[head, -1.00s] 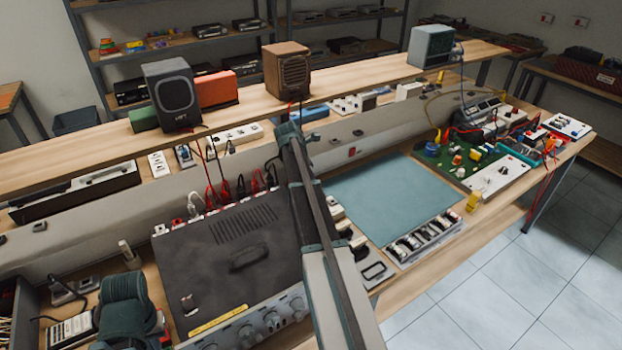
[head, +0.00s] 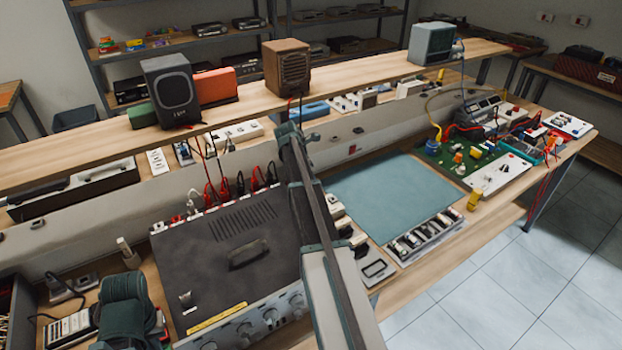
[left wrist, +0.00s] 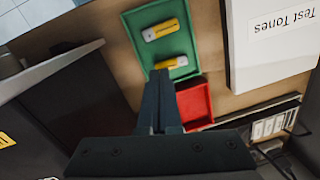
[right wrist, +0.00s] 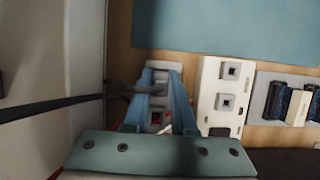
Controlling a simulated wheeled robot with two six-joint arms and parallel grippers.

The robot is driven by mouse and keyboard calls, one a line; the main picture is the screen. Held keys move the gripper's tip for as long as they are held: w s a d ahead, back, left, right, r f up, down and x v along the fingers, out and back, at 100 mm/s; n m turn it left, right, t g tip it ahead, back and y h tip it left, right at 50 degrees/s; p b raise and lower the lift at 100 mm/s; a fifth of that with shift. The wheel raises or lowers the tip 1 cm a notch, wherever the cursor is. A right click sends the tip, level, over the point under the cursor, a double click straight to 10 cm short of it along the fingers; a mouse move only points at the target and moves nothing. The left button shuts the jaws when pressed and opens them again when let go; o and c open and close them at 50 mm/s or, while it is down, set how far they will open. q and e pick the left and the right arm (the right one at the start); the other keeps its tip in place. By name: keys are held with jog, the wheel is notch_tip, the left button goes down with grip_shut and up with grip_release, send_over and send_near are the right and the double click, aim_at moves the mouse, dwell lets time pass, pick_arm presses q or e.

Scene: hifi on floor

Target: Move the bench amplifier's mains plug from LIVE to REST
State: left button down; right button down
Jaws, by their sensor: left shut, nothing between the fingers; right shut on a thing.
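In the right wrist view my right gripper (right wrist: 161,76) is shut on a small grey plug (right wrist: 157,88), whose dark cable (right wrist: 60,106) runs off to the left. The plug is over a narrow pale socket strip (right wrist: 172,67); I cannot tell whether its pins are in a socket. No LIVE or REST label is readable. The dark amplifier (head: 215,275), with knobs on its front, stands on the bench in the head view. My right arm hides the right gripper and plug there. In the left wrist view my left gripper (left wrist: 161,76) is shut and empty beside a green tray.
A white plate with two square sockets (right wrist: 208,98) lies right of the plug. A blue-green mat (head: 390,195) is clear. A green circuit board (head: 470,155) with leads lies farther right. The green tray (left wrist: 142,22) holds yellow cylinders, next to a red tray (left wrist: 195,102).

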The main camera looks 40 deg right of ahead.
dwell(0.3)
jog(key=c, duration=0.7)
grip_release()
jog(key=shift+o, duration=0.2)
pick_arm(q)
notch_tip(320, 180, up, 13)
jog(key=p, duration=1.2)
jog(key=shift+p, duration=0.4)
pick_arm(e)
jog(key=v, duration=1.3)
jog(key=shift+a+r, duration=0.2)
jog(key=shift+r, duration=0.2)
jog(key=shift+w+r, duration=0.1)
pick_arm(q)
notch_tip(320, 180, up, 5)
jog(key=p, duration=0.5)
jog(key=shift+f, duration=0.1)
pick_arm(e)
notch_tip(320, 180, up, 5)
jog(key=shift+f, duration=0.15)
